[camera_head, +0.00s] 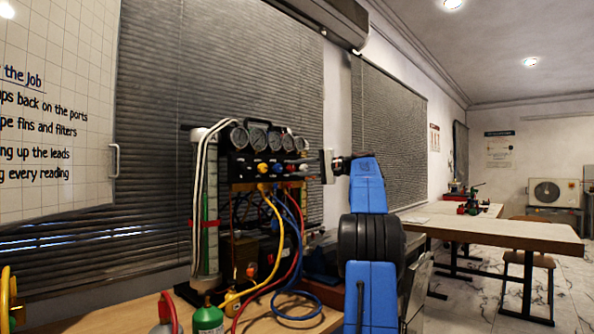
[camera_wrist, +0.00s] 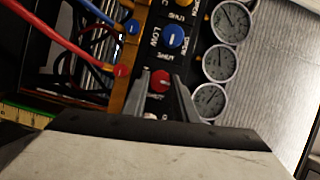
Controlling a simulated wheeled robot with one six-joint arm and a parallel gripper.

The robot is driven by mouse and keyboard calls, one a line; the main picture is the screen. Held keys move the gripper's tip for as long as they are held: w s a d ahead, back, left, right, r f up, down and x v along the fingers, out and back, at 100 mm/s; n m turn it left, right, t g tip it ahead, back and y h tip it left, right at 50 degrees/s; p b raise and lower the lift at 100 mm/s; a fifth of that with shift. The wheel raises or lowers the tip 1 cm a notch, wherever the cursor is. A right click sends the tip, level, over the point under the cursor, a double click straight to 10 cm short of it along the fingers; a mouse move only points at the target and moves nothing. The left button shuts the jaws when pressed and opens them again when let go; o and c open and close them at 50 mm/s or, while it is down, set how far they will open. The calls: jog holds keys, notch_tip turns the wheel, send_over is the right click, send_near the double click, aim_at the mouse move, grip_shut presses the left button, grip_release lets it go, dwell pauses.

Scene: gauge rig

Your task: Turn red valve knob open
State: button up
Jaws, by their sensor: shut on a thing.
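The red valve knob (camera_wrist: 161,78) sits on the black manifold panel, beside the row of gauges in the wrist view. My gripper (camera_wrist: 161,86) has one finger on each side of this knob and is shut on it. In the head view my gripper (camera_head: 315,167) reaches the right end of the panel (camera_head: 241,166) from the right. The red knob (camera_head: 303,168) shows there only as a small red spot by the fingers. A blue knob (camera_wrist: 173,37) with white lettering around it stands next to the red one. The exact turn angle of the red knob is hard to read.
Several round gauges (camera_head: 239,137) stand above the panel. Yellow, blue and red hoses (camera_head: 274,230) hang below it to the bench (camera_head: 120,318). A green cylinder (camera_head: 208,319) stands in front. A long table (camera_head: 500,233) stands at the right.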

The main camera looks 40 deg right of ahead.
jog(key=shift+f, duration=0.1)
dwell(0.5)
jog(key=o, duration=1.1)
jog(key=shift+c, duration=0.2)
jog(key=v, duration=1.7)
jog(key=shift+s, duration=0.15)
jog(key=shift+d, duration=0.1)
